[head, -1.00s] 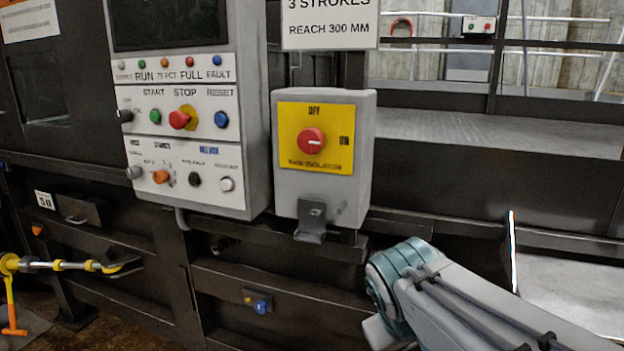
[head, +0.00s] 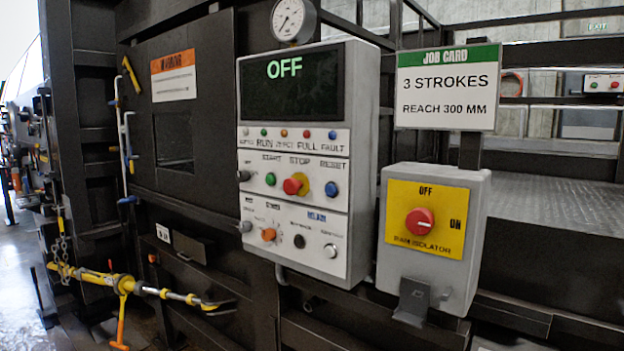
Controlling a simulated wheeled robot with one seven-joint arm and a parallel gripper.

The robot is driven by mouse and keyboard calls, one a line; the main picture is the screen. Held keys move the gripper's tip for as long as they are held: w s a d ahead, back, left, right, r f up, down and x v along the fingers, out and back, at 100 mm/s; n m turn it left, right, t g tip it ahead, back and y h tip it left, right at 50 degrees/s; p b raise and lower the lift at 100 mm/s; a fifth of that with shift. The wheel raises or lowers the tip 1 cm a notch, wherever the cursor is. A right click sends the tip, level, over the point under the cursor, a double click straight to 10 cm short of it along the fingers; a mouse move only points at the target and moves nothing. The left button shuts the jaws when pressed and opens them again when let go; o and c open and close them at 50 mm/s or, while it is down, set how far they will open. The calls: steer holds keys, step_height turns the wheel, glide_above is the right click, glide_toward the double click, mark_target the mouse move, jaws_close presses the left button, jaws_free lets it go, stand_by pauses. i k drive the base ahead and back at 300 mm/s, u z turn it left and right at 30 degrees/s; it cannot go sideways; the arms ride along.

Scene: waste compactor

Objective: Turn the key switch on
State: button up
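The grey control box (head: 362,150) stands left of centre in the head view, its black display (head: 290,82) reading OFF in green. At the left edge of its button rows a dark knob (head: 243,175) sticks out, with a grey knob (head: 244,226) below it. The lower row also has an orange selector (head: 268,234), a black round part (head: 299,241) and a silver round part (head: 330,251). The small labels are too blurred to tell which one is the key switch. My gripper is not in view.
To the right is an isolator box (head: 476,200) with a red rotary knob (head: 420,222), its white mark pointing right towards ON. A job card (head: 447,87) stands above it. A yellow bar (head: 90,276) juts out at lower left. Grey floor (head: 25,262) shows at far left.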

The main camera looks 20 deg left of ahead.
mark_target(243, 177)
steer(key=u, duration=1.85)
steer(key=i, duration=0.65)
steer(key=u, duration=0.2)
